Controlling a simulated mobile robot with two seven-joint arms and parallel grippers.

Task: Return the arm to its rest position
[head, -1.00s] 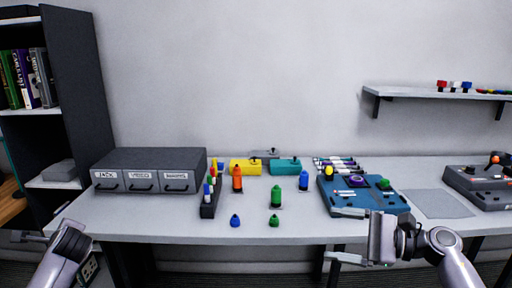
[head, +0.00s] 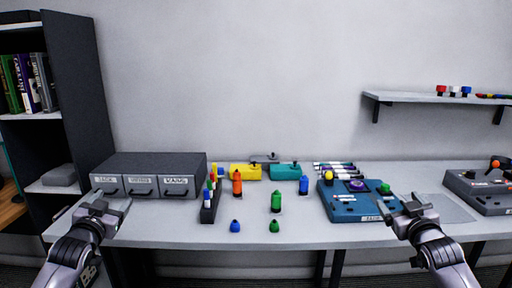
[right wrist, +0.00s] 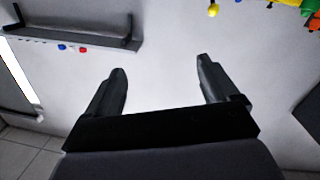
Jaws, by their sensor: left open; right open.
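My left gripper (head: 107,205) is open and empty in the head view, in front of the grey drawer unit at the left end of the table. My right gripper (head: 404,207) is open and empty, at the front right of the table by the right edge of the blue board. In the right wrist view its two dark fingers (right wrist: 163,82) stand wide apart with nothing between them. Both arms come in from the bottom of the head view, bent upward at similar heights.
The table (head: 330,234) holds a grey drawer unit (head: 150,168), a dark rack of connectors (head: 210,205), an orange bottle-like piece (head: 237,183), a green one (head: 277,202), a blue board (head: 345,211) and a grey control box (head: 480,195). A wall shelf (head: 420,98) hangs at right.

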